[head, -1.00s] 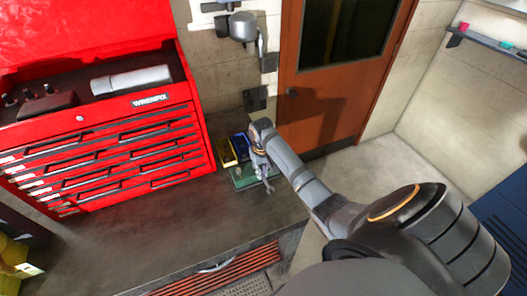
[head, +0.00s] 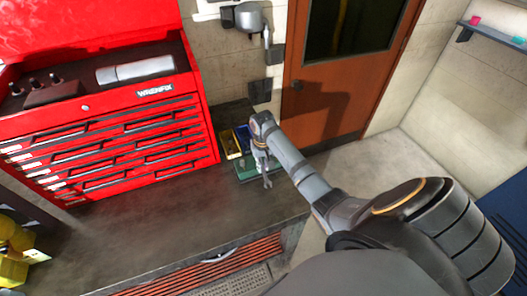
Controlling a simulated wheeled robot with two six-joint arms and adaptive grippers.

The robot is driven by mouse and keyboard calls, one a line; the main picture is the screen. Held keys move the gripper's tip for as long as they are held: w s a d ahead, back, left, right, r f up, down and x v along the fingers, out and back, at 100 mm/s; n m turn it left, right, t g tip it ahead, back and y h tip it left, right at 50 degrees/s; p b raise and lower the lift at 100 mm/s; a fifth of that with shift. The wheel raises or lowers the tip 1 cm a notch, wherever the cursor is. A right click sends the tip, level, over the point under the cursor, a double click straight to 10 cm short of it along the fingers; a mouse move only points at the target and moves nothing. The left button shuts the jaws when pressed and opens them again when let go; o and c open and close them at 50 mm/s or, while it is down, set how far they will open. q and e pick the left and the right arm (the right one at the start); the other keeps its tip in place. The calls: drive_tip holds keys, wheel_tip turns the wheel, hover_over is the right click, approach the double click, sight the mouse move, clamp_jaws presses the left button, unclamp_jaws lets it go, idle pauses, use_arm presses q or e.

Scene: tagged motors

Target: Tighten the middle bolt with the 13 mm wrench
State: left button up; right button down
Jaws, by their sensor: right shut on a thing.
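My right arm reaches from the lower right to the far right end of the workbench. My right gripper (head: 261,158) points down and is shut on a small grey wrench (head: 267,181), whose open end hangs below it. The wrench is over or beside a green tray (head: 244,174); I cannot tell if it touches it. Its size marking is too small to read. No bolt can be made out in this view. My left gripper is not in view.
A yellow bin (head: 231,147) and a blue bin (head: 243,136) stand behind the tray. A big red tool chest (head: 110,150) fills the bench's left back. A yellow object (head: 14,240) with a pale tag is at the lower left. The grey bench top (head: 150,225) between is clear.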

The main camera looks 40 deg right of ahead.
drive_tip(key=shift+w+a+m, duration=0.25)
drive_tip(key=shift+a+m, duration=0.3)
drive_tip(key=shift+m, duration=0.45)
drive_tip(key=shift+d, duration=0.1)
drive_tip(key=shift+s+d+n, duration=0.1)
drive_tip(key=shift+n, duration=0.3)
drive_tip(key=shift+r, duration=0.1)
drive_tip(key=shift+s+d+n, duration=0.1)
drive_tip(key=shift+d+n, duration=0.05)
drive_tip(key=shift+n, duration=0.15)
idle(0.3)
drive_tip(key=shift+r, duration=0.1)
idle(0.9)
idle(0.4)
